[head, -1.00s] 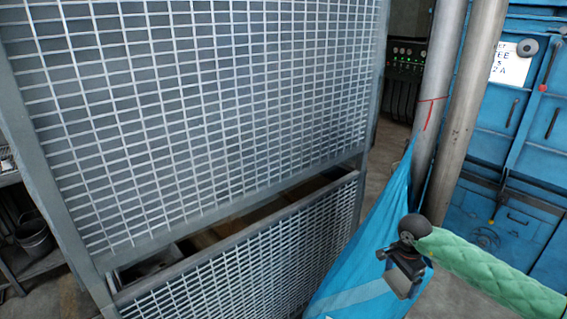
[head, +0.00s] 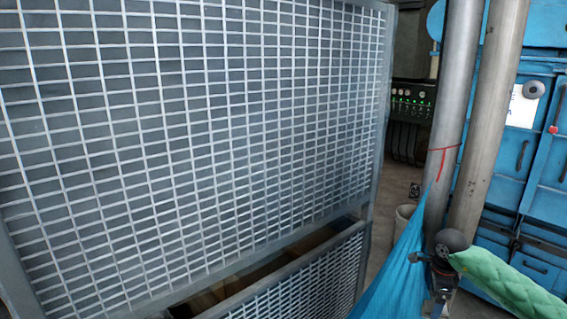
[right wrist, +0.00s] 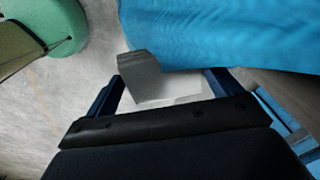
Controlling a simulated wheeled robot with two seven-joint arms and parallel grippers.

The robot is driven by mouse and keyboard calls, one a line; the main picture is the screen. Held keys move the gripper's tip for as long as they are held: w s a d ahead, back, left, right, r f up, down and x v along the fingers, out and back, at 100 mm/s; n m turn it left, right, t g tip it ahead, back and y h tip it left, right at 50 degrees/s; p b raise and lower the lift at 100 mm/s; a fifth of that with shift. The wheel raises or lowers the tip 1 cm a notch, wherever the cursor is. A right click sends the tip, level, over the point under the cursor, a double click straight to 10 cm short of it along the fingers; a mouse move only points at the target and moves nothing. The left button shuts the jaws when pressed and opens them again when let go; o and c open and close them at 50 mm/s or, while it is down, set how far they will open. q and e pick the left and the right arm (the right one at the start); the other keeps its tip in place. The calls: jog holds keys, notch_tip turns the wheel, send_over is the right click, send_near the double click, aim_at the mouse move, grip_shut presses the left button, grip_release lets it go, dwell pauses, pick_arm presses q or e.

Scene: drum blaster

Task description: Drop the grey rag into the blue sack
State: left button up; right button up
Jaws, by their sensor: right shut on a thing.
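The blue sack (head: 398,280) hangs at the lower right of the head view, tied by a red cord to a grey pipe. Its opening cannot be made out. It also fills the upper right of the right wrist view (right wrist: 225,32). My right gripper (right wrist: 160,88) is shut on the grey rag (right wrist: 145,78), which shows between its fingers as a small grey piece. In the head view my right gripper (head: 437,284) is just right of the sack, overlapping its edge; whether they touch is unclear. My left gripper is out of view.
A large metal mesh cage (head: 200,130) fills the left and middle. Two grey pipes (head: 478,160) stand behind the sack, with a blue machine (head: 540,190) at the right. Some floor shows between cage and pipes.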

notch_tip(320, 180, down, 3)
jog(key=shift+f, duration=0.55)
jog(key=o, duration=0.8)
jog(key=shift+r+b, duration=0.2)
jog(key=shift+b, duration=0.15)
jog(key=shift+r, duration=0.3)
pick_arm(q)
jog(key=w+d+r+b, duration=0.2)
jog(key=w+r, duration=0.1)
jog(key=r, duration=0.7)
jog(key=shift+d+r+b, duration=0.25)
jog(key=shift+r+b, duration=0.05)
jog(key=shift+b, duration=0.1)
pick_arm(e)
notch_tip(320, 180, up, 7)
jog(key=shift+f, duration=0.1)
